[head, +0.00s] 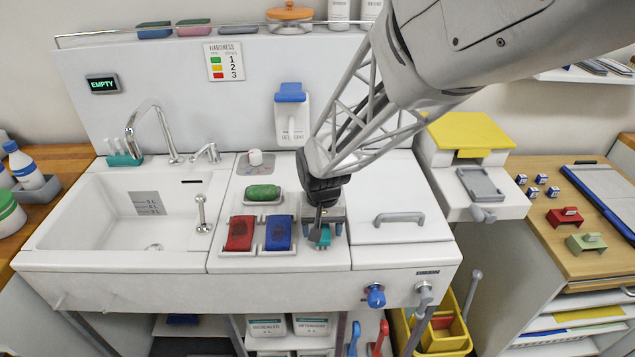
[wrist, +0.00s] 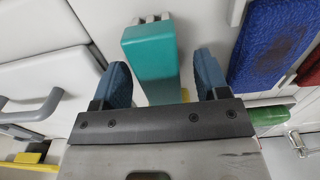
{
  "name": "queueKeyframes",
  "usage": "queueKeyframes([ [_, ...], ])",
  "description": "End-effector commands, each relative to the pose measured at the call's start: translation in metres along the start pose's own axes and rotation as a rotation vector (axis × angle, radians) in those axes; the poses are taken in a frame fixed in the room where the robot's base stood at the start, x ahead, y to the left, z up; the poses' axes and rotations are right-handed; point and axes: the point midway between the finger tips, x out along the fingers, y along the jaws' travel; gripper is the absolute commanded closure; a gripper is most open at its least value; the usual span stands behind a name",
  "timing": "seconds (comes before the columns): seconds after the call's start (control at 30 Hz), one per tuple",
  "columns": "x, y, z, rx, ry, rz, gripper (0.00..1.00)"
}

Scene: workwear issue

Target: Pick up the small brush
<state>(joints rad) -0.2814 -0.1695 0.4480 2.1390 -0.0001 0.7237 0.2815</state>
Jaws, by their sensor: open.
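A teal block-shaped thing, which looks like the small brush (wrist: 150,60), lies between my gripper's fingers in the wrist view. In the head view its teal end (head: 324,237) shows just under my gripper, on the white worktop right of the blue pad. My gripper (wrist: 163,75) is open, with one blue-grey fingertip on each side of the teal thing and a visible gap at both sides. In the head view my gripper (head: 320,222) points down and hides most of the teal thing. Bristles cannot be made out clearly.
A blue pad (head: 279,233) and a red pad (head: 240,234) lie close on the left, with a green bar (head: 262,192) behind them. The sink basin (head: 125,215) is further left. A lid with a grey handle (head: 399,218) is on the right.

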Motion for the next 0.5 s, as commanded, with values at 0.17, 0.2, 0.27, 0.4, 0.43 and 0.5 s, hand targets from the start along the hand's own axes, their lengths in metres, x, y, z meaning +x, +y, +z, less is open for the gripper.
queueKeyframes([
  [0.17, 0.0000, 0.0000, 0.0001, 0.000, 0.000, 0.000, 0.32],
  [0.2, 0.0000, 0.0000, 0.0001, 0.000, 0.000, 0.000, 0.32],
  [0.27, -0.0001, 0.0000, 0.0001, 0.000, 0.000, 0.000, 0.32],
  [0.4, -0.0001, 0.0000, 0.0001, 0.000, 0.000, 0.000, 0.53],
  [0.43, -0.0001, 0.0000, 0.0001, 0.000, 0.000, 0.000, 0.58],
  [0.5, -0.0001, 0.0000, 0.0001, 0.000, 0.000, 0.000, 0.69],
])
